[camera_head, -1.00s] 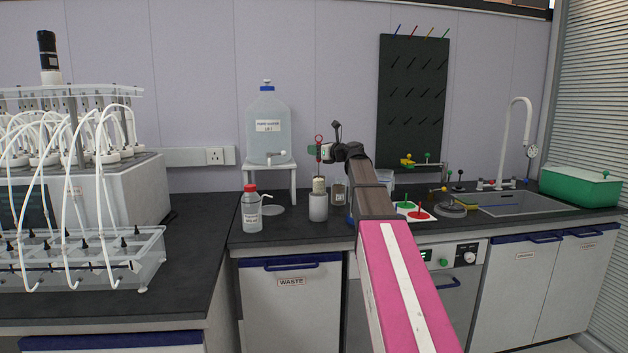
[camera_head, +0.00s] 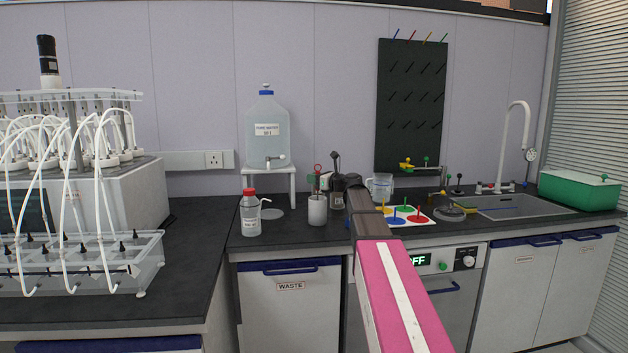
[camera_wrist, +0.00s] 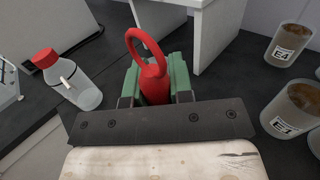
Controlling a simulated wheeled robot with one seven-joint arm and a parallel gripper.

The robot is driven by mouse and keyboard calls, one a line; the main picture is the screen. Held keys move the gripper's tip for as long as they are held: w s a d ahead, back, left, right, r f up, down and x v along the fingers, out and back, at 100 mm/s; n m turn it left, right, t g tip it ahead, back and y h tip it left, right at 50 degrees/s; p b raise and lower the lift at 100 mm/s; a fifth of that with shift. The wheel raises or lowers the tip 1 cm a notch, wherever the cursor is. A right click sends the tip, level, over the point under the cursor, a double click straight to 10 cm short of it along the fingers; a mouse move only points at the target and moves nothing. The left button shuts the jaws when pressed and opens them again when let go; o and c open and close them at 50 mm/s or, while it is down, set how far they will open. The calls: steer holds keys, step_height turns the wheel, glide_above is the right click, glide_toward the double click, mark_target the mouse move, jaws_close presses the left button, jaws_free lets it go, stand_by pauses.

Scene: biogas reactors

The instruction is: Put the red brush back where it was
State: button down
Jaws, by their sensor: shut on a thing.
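The red brush shows in the head view as a red loop handle (camera_head: 318,168) above a grey cup (camera_head: 317,210) on the dark counter. The brush's lower end is hidden inside the cup. My gripper (camera_head: 319,182) is just above the cup's rim, shut on the brush handle. In the wrist view the red handle and its loop (camera_wrist: 147,55) stand between the green fingertips of my gripper (camera_wrist: 154,82). The cup is hidden there behind my gripper.
A red-capped wash bottle (camera_head: 250,217) stands left of the cup. A white stand (camera_head: 292,184) with a water jug (camera_head: 267,130) is behind. Labelled beakers (camera_wrist: 289,108) stand close on the right. A mat with coloured pegs (camera_head: 421,221) lies farther right.

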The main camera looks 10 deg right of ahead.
steer(key=shift+f, duration=0.15)
steer(key=c, duration=1)
jaws_free()
steer(key=v, duration=1.2)
steer(key=shift+r, duration=0.2)
